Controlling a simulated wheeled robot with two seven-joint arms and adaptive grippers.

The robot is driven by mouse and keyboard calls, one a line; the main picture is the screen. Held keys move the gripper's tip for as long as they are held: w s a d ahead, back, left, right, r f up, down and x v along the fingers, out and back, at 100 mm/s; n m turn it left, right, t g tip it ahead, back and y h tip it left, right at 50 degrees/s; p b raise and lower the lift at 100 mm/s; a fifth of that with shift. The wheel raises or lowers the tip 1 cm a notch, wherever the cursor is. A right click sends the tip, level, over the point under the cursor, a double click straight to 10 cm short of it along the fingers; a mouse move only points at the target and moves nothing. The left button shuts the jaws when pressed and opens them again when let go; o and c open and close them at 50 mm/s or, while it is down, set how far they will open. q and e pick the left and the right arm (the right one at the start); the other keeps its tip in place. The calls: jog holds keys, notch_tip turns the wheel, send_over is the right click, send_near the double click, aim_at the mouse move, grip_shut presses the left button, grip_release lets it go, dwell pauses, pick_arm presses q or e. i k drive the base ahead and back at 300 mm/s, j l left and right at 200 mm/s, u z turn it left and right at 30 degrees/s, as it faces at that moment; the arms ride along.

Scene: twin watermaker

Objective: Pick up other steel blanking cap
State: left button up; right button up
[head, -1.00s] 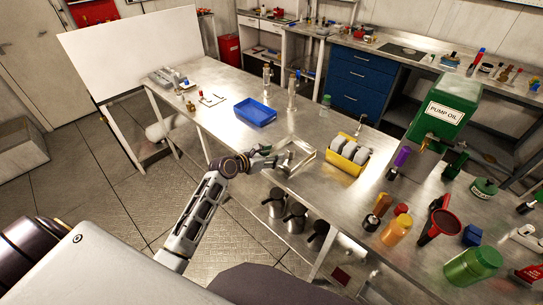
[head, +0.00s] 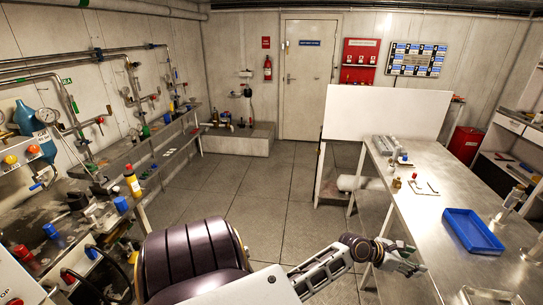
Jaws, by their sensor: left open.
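I cannot pick out a steel blanking cap for certain in the head view. My left gripper (head: 412,264) is open, beside the near left edge of the steel workbench (head: 424,213). Nothing shows between its fingers, though it is small in the picture. A shallow steel tray (head: 487,297) is cut off by the bottom edge, to the right of and nearer than the gripper; its contents are hidden. My right gripper is out of view.
A blue bin (head: 472,231) stands on the bench beyond the gripper. Small fittings lie at the bench's far end, before a white panel (head: 385,112). A pipework bench (head: 150,150) runs along the left wall. Open floor (head: 262,185) lies between.

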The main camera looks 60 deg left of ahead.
aim_at(90, 218)
jog(key=u, duration=3.7)
